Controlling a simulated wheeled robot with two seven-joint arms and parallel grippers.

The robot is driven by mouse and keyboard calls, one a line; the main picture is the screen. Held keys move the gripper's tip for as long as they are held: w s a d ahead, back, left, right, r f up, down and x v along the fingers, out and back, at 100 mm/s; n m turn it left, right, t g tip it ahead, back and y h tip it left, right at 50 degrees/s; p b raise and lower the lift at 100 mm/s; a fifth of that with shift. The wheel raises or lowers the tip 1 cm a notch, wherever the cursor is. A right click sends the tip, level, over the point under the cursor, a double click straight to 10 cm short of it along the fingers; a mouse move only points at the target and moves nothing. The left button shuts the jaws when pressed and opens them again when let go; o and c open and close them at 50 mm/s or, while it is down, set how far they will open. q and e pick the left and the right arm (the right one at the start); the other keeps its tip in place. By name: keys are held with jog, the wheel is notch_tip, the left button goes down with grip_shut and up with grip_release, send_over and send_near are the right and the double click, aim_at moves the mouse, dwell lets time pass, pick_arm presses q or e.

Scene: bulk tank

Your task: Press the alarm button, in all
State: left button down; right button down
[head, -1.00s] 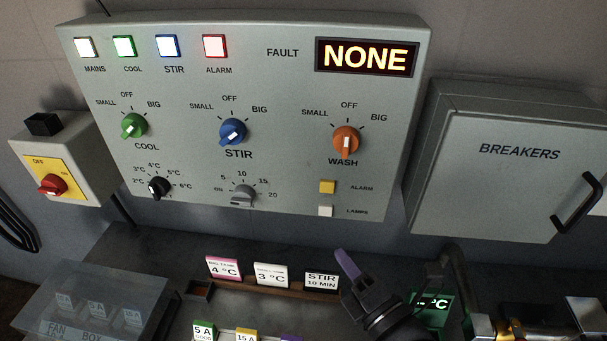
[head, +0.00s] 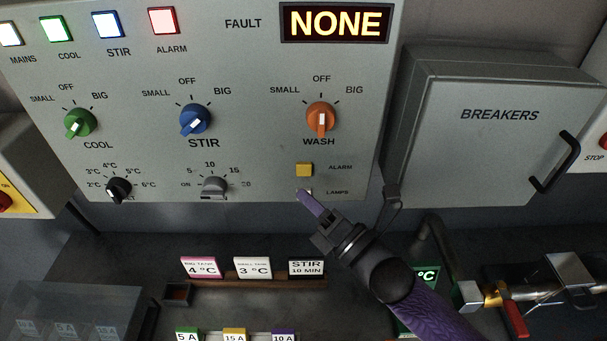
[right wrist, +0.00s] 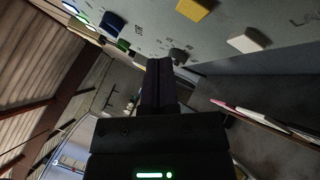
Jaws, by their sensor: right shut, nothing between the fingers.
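The yellow square alarm button (head: 304,170) is on the lower right of the grey control panel (head: 262,60), beside the label ALARM. It also shows at the top of the right wrist view (right wrist: 194,9). Just below it is the white lamps button (head: 308,192), partly covered by my gripper in the head view and clear in the right wrist view (right wrist: 249,40). My right gripper (head: 303,194) is shut and empty, its purple fingertips just below the alarm button in the picture. In the right wrist view the fingers (right wrist: 159,64) appear apart from both buttons. My left gripper is out of view.
The alarm lamp (head: 163,20) looks bright with a red border; the fault display (head: 335,23) reads NONE. Nearby are the orange wash knob (head: 321,118) and grey timer knob (head: 214,187). A breakers box (head: 480,130) stands right. Cards (head: 252,268) stand on the bench below.

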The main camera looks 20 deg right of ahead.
aim_at(297, 169)
jog(key=shift+w+d+b, duration=0.25)
jog(key=shift+w, duration=0.55)
jog(key=shift+w+d+b, duration=0.2)
jog(key=shift+w+d, duration=0.05)
jog(key=shift+w, duration=0.55)
dwell(0.5)
jog(key=shift+w, duration=0.1)
jog(key=shift+w+d, duration=0.1)
jog(key=shift+w, duration=0.2)
jog(key=shift+w+d+b, duration=0.1)
jog(key=shift+w+b, duration=0.2)
jog(key=shift+w, duration=0.1)
dwell(0.8)
jog(key=shift+s, duration=0.15)
jog(key=shift+s+a+p, duration=0.2)
jog(key=shift+s+p, duration=0.25)
jog(key=shift+s, duration=0.25)
